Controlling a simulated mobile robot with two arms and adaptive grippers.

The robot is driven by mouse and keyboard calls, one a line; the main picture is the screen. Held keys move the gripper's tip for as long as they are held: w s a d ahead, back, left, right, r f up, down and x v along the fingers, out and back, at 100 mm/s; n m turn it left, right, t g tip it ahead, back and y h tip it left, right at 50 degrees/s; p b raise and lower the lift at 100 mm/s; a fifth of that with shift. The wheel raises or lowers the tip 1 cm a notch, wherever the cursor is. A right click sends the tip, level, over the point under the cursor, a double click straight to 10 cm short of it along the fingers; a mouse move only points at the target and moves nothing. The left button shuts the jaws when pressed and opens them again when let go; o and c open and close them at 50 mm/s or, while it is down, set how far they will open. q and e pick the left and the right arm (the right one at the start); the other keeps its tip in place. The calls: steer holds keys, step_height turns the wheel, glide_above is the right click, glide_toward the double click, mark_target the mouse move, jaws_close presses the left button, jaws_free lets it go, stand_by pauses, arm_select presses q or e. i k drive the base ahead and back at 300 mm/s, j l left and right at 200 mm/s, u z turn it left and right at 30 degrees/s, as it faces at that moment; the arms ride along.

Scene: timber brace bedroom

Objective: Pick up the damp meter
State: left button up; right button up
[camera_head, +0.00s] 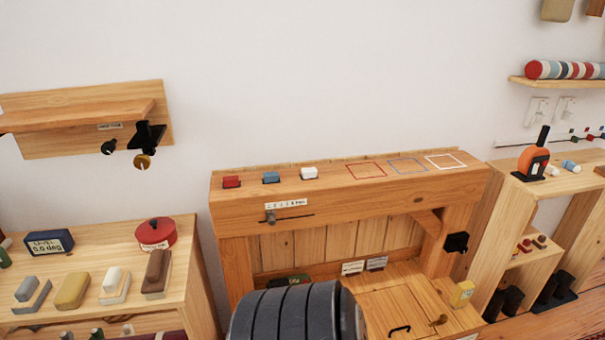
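No label that I can read says damp meter, so I cannot tell for sure which thing it is. A small yellow box-shaped device (462,293) with a pale label stands at the right end of the timber bench's lower ledge. An orange rounded device (533,161) with a black upright top stands in a black holder on the right shelf unit. A dark green item with a small display or label (288,281) lies low in the bench recess, partly hidden by a dark ribbed shape. Neither of my grippers is in view.
The timber bench (345,193) carries red, blue and white blocks and three coloured outlines on top. A left table (190,262) holds a level display (49,242), a red round tin (156,233) and several blocks. A dark ribbed shape (295,312) covers the bottom centre.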

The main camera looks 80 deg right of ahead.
mark_target(463, 292)
steer(key=z, duration=4)
